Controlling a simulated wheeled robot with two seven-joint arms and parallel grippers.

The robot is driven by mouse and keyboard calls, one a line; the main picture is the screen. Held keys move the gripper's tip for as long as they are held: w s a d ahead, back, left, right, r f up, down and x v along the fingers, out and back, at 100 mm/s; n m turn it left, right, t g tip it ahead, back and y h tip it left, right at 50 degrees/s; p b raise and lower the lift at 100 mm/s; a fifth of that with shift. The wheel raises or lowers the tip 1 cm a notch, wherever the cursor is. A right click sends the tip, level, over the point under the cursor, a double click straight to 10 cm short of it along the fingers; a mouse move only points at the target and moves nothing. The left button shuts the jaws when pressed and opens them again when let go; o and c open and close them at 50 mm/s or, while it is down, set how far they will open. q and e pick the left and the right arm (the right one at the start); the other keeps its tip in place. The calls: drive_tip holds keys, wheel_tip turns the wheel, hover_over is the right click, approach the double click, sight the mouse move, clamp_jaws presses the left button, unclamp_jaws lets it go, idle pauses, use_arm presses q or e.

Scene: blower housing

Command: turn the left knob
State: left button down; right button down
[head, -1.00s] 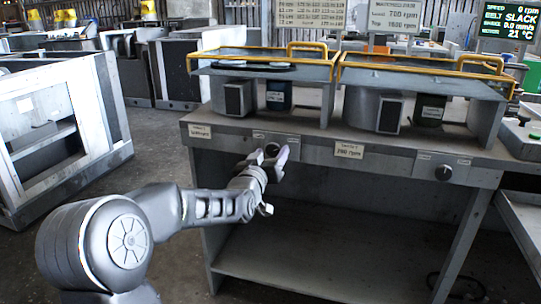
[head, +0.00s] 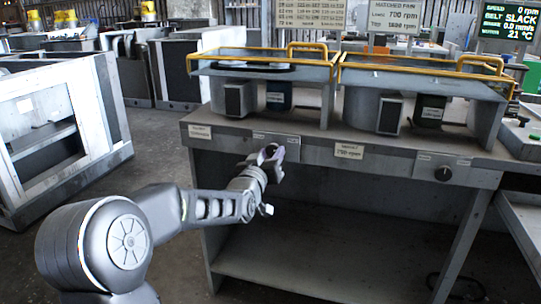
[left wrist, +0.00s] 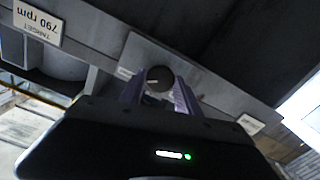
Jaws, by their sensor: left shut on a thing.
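The left knob (head: 271,150) is a round dark knob on the front panel of the grey bench, below the left blower unit. My left gripper (head: 272,157) is at this knob with its fingers shut on it. In the left wrist view the dark knob (left wrist: 159,79) sits between the two purplish fingertips (left wrist: 158,92), and a small light mark shows on its face. The fingers hide part of the knob's sides. A second dark knob (head: 443,173) is on the right panel, untouched. My right gripper is not in view.
The bench (head: 225,137) carries two blower units with yellow rails (head: 420,68). A label reading 790 rpm (head: 349,151) is right of the left knob. A display (head: 507,20) at top right reads 0 rpm and SLACK. The space under the bench top is open.

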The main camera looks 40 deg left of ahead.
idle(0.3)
use_arm(q)
drive_tip(key=shift+m+b, duration=1.05)
drive_tip(key=shift+m, duration=0.25)
drive_tip(key=m+b, duration=0.1)
drive_tip(key=m, duration=0.1)
drive_tip(key=shift+m, duration=0.3)
drive_tip(key=m, duration=0.2)
drive_tip(key=shift+m+b, duration=0.4)
drive_tip(key=shift+m, duration=1.9)
drive_tip(key=c, duration=0.9)
unclamp_jaws()
